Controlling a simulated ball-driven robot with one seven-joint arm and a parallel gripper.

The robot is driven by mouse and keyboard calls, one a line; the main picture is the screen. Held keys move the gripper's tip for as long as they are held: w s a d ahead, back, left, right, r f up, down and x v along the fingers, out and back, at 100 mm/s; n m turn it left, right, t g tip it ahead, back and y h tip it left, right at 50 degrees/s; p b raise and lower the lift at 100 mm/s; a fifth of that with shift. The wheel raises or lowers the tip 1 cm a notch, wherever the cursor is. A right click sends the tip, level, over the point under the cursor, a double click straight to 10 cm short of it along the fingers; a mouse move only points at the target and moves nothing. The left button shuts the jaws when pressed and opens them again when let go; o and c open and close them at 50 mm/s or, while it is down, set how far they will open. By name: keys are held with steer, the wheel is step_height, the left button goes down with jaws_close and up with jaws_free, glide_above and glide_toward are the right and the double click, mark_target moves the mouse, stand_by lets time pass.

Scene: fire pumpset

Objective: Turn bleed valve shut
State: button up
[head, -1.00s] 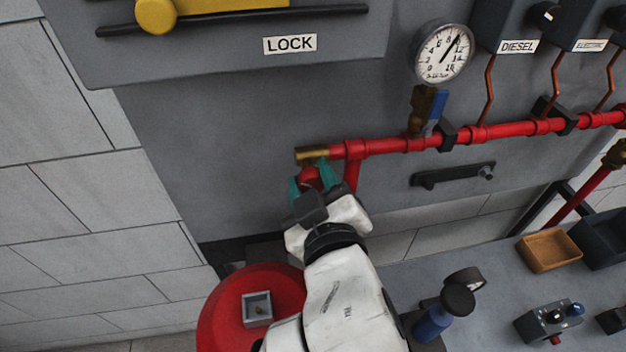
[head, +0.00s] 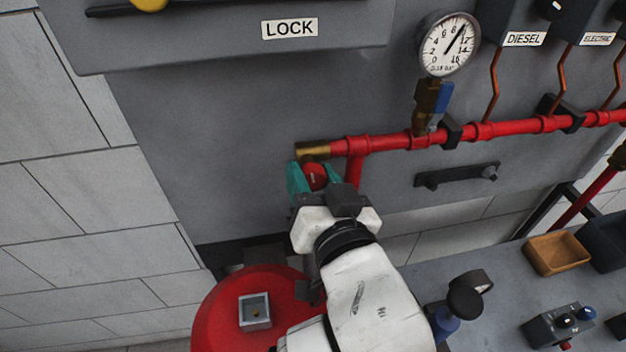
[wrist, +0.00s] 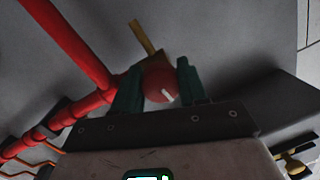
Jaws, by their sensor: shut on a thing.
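The bleed valve is a brass fitting (head: 312,149) at the left end of the red pipe, with a round red knob (head: 315,175) below it. My gripper (head: 315,179) has its two teal fingers on either side of the knob and is shut on it. In the wrist view the red knob (wrist: 159,86) with a white mark sits between the fingers, with the brass body (wrist: 146,42) behind it. The fingers hide the knob's sides.
The red pipe (head: 385,143) runs right along the grey panel, with a branch dropping beside the knob. A pressure gauge (head: 449,45) stands above the pipe. A black handle bar (head: 457,176) is to the right. A red round tank (head: 215,310) lies below.

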steer(key=shift+f+m, duration=0.25)
steer(key=shift+m, duration=0.35)
steer(key=o, duration=1)
steer(key=shift+r, duration=0.15)
steer(key=shift+o, duration=0.2)
steer(key=shift+s, duration=0.1)
steer(key=f+p+v, duration=0.1)
steer(key=v, duration=0.9)
steer(key=shift+s+d+r, duration=0.2)
steer(key=shift+s+r, duration=0.1)
steer(key=shift+r, duration=0.15)
